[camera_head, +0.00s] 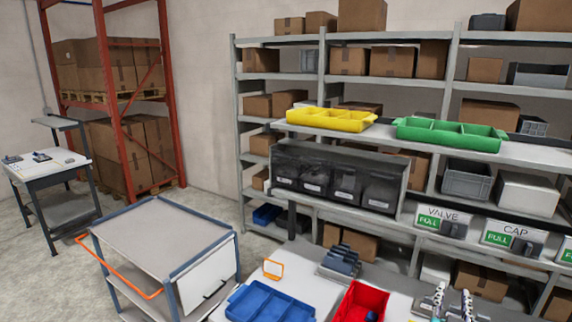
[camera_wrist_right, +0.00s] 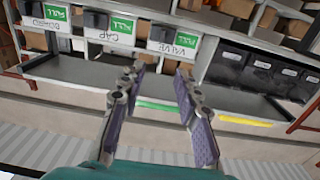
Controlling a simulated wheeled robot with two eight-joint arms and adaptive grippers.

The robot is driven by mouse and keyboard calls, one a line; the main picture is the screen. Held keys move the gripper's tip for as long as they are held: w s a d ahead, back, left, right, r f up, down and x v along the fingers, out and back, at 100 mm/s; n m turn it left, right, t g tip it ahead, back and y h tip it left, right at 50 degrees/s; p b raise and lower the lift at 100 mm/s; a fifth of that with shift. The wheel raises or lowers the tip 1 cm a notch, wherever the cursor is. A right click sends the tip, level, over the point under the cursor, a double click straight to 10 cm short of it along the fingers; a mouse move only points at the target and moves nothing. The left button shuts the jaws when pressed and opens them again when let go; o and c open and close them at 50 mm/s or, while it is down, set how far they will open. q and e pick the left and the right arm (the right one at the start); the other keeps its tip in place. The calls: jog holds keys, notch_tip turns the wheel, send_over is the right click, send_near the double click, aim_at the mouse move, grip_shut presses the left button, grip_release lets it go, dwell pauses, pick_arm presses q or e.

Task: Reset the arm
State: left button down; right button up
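My right gripper (camera_head: 452,298) is at the bottom edge of the head view, in front of the white worktop, with its two fingers pointing up. In the right wrist view the right gripper (camera_wrist_right: 157,82) is open, with a clear gap between its purple-padded fingers and nothing held. Its view of the shelf labels is upside down. My left gripper is not in view.
A blue tray (camera_head: 268,303) and a red bin (camera_head: 362,302) sit on the worktop left of the gripper. Labelled VALVE (camera_head: 441,221) and CAP (camera_head: 512,238) dispensers stand behind. A grey cart (camera_head: 165,235) stands left. Yellow (camera_head: 330,118) and green (camera_head: 450,134) trays lie above.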

jog(key=s+a+f+n+g+y+b, duration=0.1)
jog(key=s+a+f+g+y+b, duration=0.15)
jog(key=f+b, duration=0.45)
jog(key=s+a+f+g+y+b, duration=0.1)
jog(key=s+a+f+g+b, duration=0.25)
jog(key=f, duration=0.75)
jog(key=s+a+f+n+g+y+b, duration=0.2)
jog(key=s+a+f+n+y+b, duration=0.3)
jog(key=s+a+f, duration=0.3)
jog(key=a+f+y, duration=0.1)
jog(key=a+f, duration=0.2)
jog(key=a, duration=0.3)
jog(key=shift+s+a, duration=0.15)
jog(key=shift+a, duration=0.05)
jog(key=shift+f, duration=0.15)
